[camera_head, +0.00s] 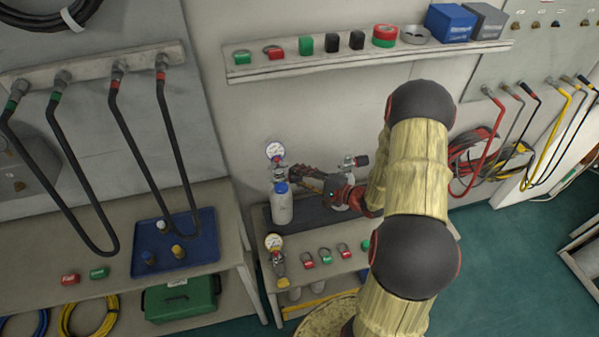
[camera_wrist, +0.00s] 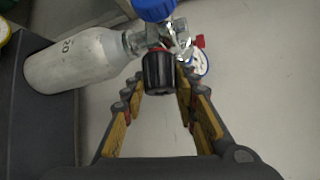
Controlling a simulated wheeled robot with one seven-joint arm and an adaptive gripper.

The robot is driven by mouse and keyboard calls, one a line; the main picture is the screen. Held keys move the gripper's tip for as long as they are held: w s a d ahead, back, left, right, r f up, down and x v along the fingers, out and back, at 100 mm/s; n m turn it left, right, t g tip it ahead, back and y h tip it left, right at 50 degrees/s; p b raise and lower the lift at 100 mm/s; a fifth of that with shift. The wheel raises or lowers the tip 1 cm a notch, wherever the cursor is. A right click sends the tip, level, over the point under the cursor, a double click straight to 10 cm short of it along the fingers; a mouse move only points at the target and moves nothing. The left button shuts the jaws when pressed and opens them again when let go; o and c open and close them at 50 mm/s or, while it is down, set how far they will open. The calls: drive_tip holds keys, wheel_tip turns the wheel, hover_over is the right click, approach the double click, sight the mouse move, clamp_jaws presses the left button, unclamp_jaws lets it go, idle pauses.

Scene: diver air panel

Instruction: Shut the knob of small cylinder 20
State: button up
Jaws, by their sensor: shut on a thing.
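Small cylinder 20 is a white bottle (camera_head: 282,210) standing on the dark bench top, with a blue collar and a gauge (camera_head: 275,150) at its valve. In the wrist view the same cylinder (camera_wrist: 75,62) lies across the upper left, with the number 20 readable. Its black ribbed knob (camera_wrist: 158,73) sits between my fingertips. My gripper (camera_head: 308,176) reaches the valve from the right; in the wrist view my gripper (camera_wrist: 160,85) has its yellow-padded fingers on either side of the knob, shut on it. In the head view the knob is hidden by my fingers.
A second valve with a dark knob (camera_head: 362,161) stands just right, partly behind my gripper. A yellow-topped gauge fitting (camera_head: 275,250) and several red and green tags are in front. A shelf (camera_head: 330,66) runs above. A blue tray (camera_head: 205,250) is on the left table.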

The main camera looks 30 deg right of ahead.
drive_tip(key=shift+s+a+f+m+g+p, duration=0.1)
drive_tip(key=shift+f+m+g+p, duration=0.05)
drive_tip(key=shift+m+g+p, duration=0.45)
drive_tip(key=o, duration=1.2)
drive_tip(key=shift+s+d+r, duration=0.25)
drive_tip(key=shift+s+d, duration=0.05)
drive_tip(key=v, duration=1.1)
